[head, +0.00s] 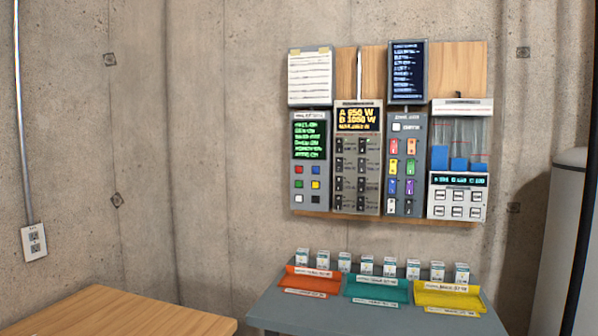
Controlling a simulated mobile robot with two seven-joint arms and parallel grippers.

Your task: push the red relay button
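A red button (299,170) sits at the upper left of a small grid of coloured buttons on the leftmost grey panel (299,212). Blue (315,170), green (299,184), yellow (315,185), white (299,198) and black (315,198) buttons share that grid. A dark screen (310,139) with green text is above them; the text is too small to read surely. Neither of my grippers is in view, and nothing covers the red button.
The wooden board (458,68) on the concrete wall also holds a switch panel (358,206), a coloured-switch panel (406,207) and a blue-column gauge panel (459,167). Below, a grey table (375,319) bears coloured trays and small boxes. A wooden table (120,313) is at left.

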